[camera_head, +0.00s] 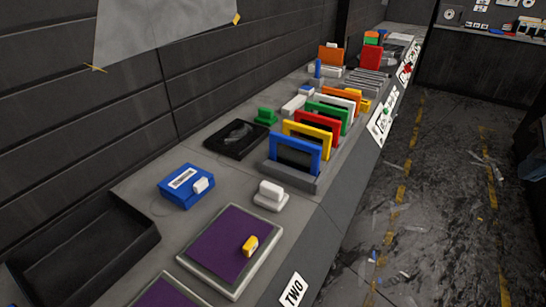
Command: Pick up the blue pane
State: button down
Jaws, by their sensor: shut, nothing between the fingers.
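The blue pane (297,141) stands upright at the near end of a row of framed panes. It has a blue frame around a dark middle, and its lower edge sits in a grey rack (290,181). A yellow pane (306,130) stands close behind it, followed by a red pane (319,121). My gripper is not in this view.
Green, white and orange panes stand farther back. In front are a white block (270,191) and a purple mat (221,247) with a small yellow piece (250,245). A blue box (187,186) and black tray (237,138) lie left. The floor right has scraps.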

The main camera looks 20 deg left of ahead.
aim_at(300, 155)
jog(key=z, duration=0.5)
jog(key=i, duration=0.15)
jog(key=u, duration=3.1)
jog(key=k, duration=0.45)
jog(key=z, duration=1.15)
jog(key=i, duration=0.6)
